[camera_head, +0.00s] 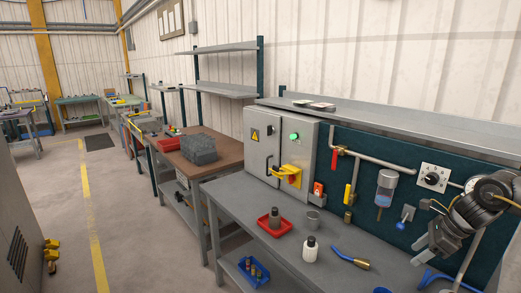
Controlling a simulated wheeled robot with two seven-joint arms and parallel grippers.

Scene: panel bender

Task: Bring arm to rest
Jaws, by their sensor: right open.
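My right arm comes in from the right edge. My right gripper (428,252) is open and hangs above the right part of the grey workbench (235,198). I see nothing between its jaws. It is in front of the dark green back panel (340,142). My left gripper is not in view.
Pipes and valves line the panel. The floor at left is open.

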